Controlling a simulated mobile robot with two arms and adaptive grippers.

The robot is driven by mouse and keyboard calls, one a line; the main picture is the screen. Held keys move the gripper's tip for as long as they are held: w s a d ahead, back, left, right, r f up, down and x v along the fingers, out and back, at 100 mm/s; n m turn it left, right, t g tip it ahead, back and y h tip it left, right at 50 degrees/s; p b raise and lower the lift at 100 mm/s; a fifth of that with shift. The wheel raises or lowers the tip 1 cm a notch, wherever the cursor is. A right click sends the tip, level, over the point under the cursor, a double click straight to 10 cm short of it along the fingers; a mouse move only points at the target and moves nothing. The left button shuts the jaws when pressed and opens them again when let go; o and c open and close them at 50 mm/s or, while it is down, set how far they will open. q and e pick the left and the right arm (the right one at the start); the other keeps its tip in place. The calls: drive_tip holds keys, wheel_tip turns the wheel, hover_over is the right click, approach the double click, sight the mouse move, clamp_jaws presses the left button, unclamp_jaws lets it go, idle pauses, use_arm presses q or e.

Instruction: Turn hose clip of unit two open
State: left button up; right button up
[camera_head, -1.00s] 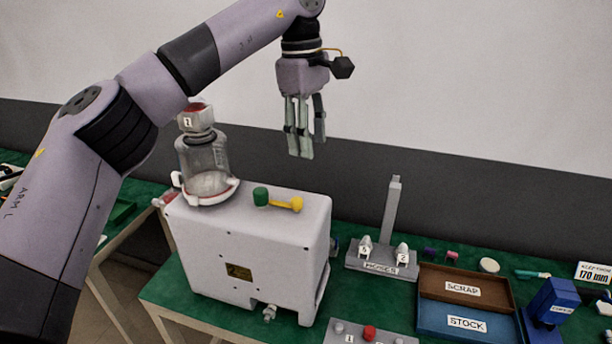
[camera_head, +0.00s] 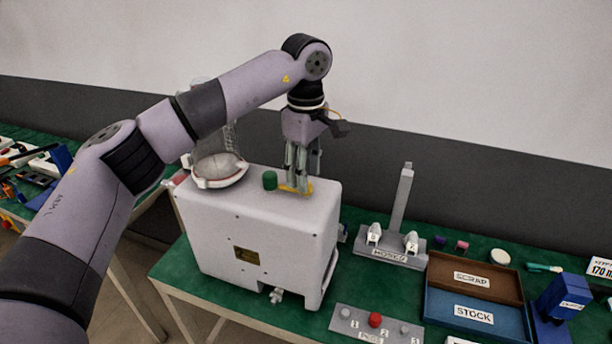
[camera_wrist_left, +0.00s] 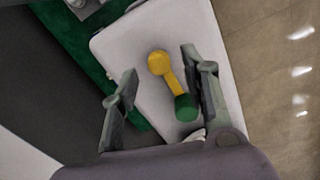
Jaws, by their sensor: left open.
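The unit (camera_head: 262,232) is a pale box on the green bench, with a dark yellow plate on its front. On its top is a clip with a green knob (camera_head: 269,180) and a yellow lever (camera_head: 308,187); the left wrist view shows the yellow lever (camera_wrist_left: 163,68) and green end (camera_wrist_left: 186,107) too. My left gripper (camera_head: 297,186) points down at the lever, partly hiding it. In the left wrist view its fingers (camera_wrist_left: 158,84) are apart, one on each side of the lever, with gaps showing. My right gripper is not in view.
A clear canister (camera_head: 219,160) stands on the unit's left top, partly behind my arm. To the right are a hose stand (camera_head: 401,212), a brown scrap tray (camera_head: 430,277), a blue stock tray (camera_head: 427,308) and a button panel (camera_head: 346,325). Free air lies above the trays.

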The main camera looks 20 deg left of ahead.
use_arm(q)
wheel_tip(320, 180, down, 2)
drive_tip(key=shift+w+f, duration=0.1)
drive_tip(key=shift+f, duration=0.25)
drive_tip(key=c, duration=0.6)
clamp_jaws()
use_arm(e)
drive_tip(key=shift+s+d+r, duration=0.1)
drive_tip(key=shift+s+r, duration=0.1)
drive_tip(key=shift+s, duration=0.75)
